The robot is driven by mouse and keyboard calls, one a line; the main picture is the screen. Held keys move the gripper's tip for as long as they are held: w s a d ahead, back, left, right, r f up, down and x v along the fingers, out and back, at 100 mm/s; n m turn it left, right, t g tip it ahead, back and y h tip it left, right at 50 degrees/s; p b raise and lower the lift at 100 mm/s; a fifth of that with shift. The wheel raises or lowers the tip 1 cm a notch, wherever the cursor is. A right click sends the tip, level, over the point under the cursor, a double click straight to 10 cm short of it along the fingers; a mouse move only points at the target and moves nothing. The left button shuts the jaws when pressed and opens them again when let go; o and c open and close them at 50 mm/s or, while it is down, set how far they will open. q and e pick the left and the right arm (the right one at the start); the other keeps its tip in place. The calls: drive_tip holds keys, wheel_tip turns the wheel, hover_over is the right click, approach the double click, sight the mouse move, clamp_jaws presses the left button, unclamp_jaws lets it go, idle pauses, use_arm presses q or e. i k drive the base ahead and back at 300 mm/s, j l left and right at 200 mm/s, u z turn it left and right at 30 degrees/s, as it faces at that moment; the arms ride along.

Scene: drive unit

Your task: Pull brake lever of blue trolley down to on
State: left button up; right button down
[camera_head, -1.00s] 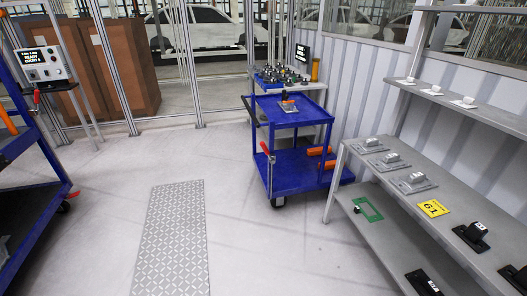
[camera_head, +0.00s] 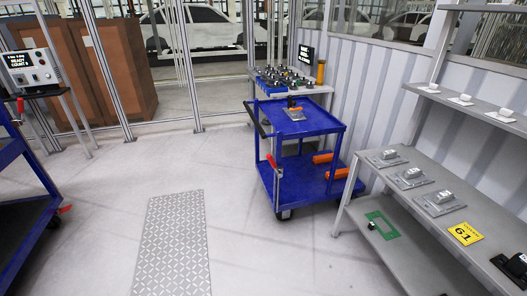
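The blue trolley (camera_head: 300,181) stands right of the picture's middle, against the grey corrugated wall side. It has two shelves and a black push handle at its left. A red-tipped lever (camera_head: 271,161) sticks up at its left front corner, above a wheel; it looks like the brake lever. A grey fixture with an orange part (camera_head: 294,112) sits on its top shelf, and orange cylinders (camera_head: 325,158) lie at its lower shelf. Neither of my grippers is in view.
A grey shelf unit (camera_head: 385,210) with mounted parts stands at the right, close to the trolley. A second blue cart (camera_head: 32,190) stands at the left edge. A patterned floor plate (camera_head: 170,240) lies in front. The floor between is open.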

sight(271, 160)
drive_tip(key=i+j+u, duration=0.1)
drive_tip(key=i, duration=0.45)
drive_tip(key=i+j+u, duration=0.1)
drive_tip(key=i+j, duration=0.15)
drive_tip(key=i, duration=0.35)
drive_tip(key=i+j, duration=0.15)
drive_tip(key=i, duration=0.4)
drive_tip(key=u, duration=0.05)
